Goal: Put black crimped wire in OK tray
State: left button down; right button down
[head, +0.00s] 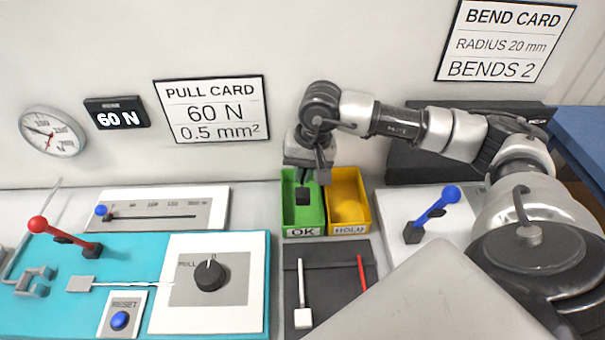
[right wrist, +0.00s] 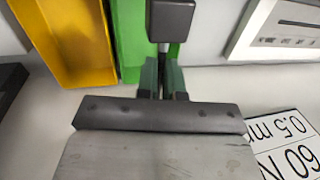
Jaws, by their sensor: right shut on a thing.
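My right gripper (head: 307,172) reaches down over the green OK tray (head: 289,218) and is shut on the black crimped wire (head: 303,196). The wire's dark block end hangs below the fingers, in front of the tray's inside; I cannot tell whether it touches the tray. In the right wrist view the gripper fingers (right wrist: 161,82) are close together, with the dark block (right wrist: 172,20) beyond them over the green tray (right wrist: 128,45). The part of the wire between the fingers is mostly hidden. My left gripper is not in view.
The yellow HOLD tray (head: 364,212) with a yellow thing inside adjoins the OK tray. A dark rack (head: 334,270) in front holds a white wire (head: 302,300) and a red wire (head: 362,275). Blue-handled (head: 432,210) and red-handled (head: 62,235) levers stand on either side.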

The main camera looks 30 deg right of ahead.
jog(key=shift+s+f+b, duration=0.1)
jog(key=shift+f+b, duration=0.25)
jog(key=shift+f, duration=0.45)
jog(key=b, duration=0.2)
send_over(300, 208)
jog(key=shift+s+d+f, duration=0.1)
jog(key=shift+d+f, duration=0.05)
jog(key=shift+f, duration=1.05)
jog(key=shift+s+d+f, duration=0.1)
jog(key=shift+f, duration=1.05)
jog(key=shift+b, duration=0.3)
jog(key=shift+b, duration=0.3)
jog(key=shift+f, duration=0.2)
jog(key=shift+f+b, duration=1.5)
jog(key=shift+b, duration=0.25)
jog(key=c, duration=1.2)
grip_release()
